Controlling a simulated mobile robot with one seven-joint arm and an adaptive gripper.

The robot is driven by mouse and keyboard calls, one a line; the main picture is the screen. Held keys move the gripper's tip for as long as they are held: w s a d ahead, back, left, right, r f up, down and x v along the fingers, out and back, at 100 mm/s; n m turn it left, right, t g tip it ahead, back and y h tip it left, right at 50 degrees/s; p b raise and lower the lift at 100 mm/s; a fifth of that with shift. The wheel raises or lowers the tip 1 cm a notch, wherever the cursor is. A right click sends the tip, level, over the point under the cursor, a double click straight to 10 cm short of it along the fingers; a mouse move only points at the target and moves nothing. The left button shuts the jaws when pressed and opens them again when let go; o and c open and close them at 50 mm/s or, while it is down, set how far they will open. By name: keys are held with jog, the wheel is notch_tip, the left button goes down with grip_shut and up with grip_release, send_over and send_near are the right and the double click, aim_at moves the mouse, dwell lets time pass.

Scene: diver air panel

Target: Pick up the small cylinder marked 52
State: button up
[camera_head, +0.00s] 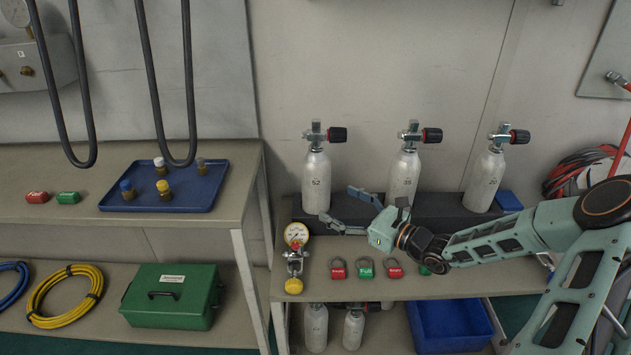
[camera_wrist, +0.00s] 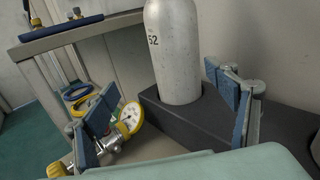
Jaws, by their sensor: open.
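The small cylinder marked 52 (camera_head: 316,181) is a pale grey bottle with a valve and a black and red knob on top. It stands upright at the left of three similar cylinders on a dark block (camera_head: 430,205). In the wrist view the cylinder (camera_wrist: 175,55) stands beyond my fingers, its mark at its left side and its top cut off. My gripper (camera_head: 343,207) is open and empty, just right of the cylinder's lower part in the head view. In the wrist view its fingers (camera_wrist: 165,108) are spread wide, with the cylinder's base between them in the picture.
Two more cylinders (camera_head: 404,180) (camera_head: 484,180) stand to the right. A gauge with a yellow knob (camera_head: 295,258) lies in front, beside red and green padlocks (camera_head: 365,269). A blue tray (camera_head: 205,188) is on the left bench. Hoses (camera_head: 188,80) hang above that bench.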

aim_at(327, 190)
jog(key=shift+m+t, duration=0.6)
jog(key=shift+m, duration=0.3)
jog(key=w, duration=0.1)
jog(key=w+a, duration=0.1)
jog(key=w, duration=0.1)
jog(key=w+a, duration=0.1)
jog(key=w, duration=0.1)
jog(key=shift+w+a+f+b, duration=0.15)
jog(key=shift+b, duration=0.2)
jog(key=x, duration=0.3)
jog(key=b+x, duration=0.1)
jog(key=x, duration=0.1)
jog(key=shift+w+a+r, duration=0.2)
jog(key=shift+a+r, duration=0.05)
jog(key=shift+r, duration=0.05)
jog(key=shift+c, duration=0.4)
jog(key=c, duration=2)
jog(key=shift+r, duration=0.3)
grip_shut()
